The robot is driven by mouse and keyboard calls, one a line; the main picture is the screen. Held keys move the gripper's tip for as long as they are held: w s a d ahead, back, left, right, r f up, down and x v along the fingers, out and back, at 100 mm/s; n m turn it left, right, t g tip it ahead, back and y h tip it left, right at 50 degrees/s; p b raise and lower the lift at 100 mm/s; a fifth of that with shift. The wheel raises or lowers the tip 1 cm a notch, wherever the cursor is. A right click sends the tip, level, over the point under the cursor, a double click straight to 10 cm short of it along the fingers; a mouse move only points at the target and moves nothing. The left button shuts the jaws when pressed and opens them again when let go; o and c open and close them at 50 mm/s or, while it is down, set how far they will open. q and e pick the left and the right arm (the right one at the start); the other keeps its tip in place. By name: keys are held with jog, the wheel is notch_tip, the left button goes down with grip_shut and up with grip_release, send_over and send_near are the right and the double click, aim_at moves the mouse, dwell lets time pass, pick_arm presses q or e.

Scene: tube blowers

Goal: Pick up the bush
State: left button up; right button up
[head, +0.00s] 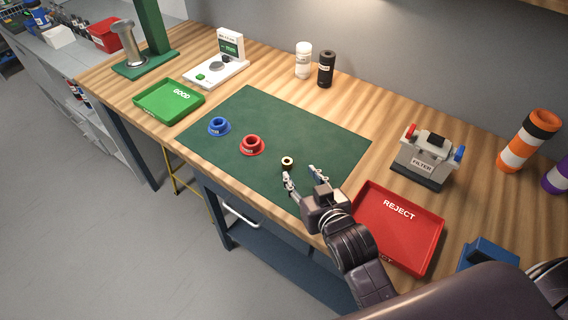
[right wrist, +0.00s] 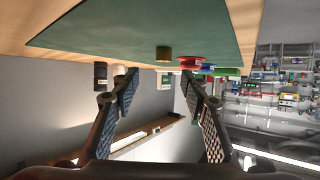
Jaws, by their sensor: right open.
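The bush (head: 287,162) is a small brass-coloured ring on the green mat (head: 320,130), near the mat's front edge. My right gripper (head: 303,176) is open and empty, its fingertips just in front of the bush and a little to its right in the head view. In the right wrist view, which looks upside down, the bush (right wrist: 163,53) shows beyond the gap between the two open fingers (right wrist: 158,86), apart from both. My left gripper is not in view.
A red flanged ring (head: 252,146) and a blue one (head: 219,126) sit on the mat left of the bush. The red REJECT tray (head: 437,232) is close to my right arm.

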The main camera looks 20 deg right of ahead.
aim_at(288, 163)
jog(key=x, duration=0.3)
jog(key=shift+f, duration=0.25)
jog(key=shift+w+a+f+p, duration=0.15)
jog(key=shift+w+p, duration=0.15)
jog(key=shift+w, duration=0.15)
jog(key=x, duration=0.2)
jog(key=p+x, duration=0.1)
jog(key=x, duration=0.1)
jog(key=shift+w+a+f, duration=0.25)
jog(key=shift+w, duration=0.05)
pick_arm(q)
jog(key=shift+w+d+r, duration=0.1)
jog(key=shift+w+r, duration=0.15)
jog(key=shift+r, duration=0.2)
pick_arm(e)
jog(key=shift+c, duration=0.2)
grip_shut()
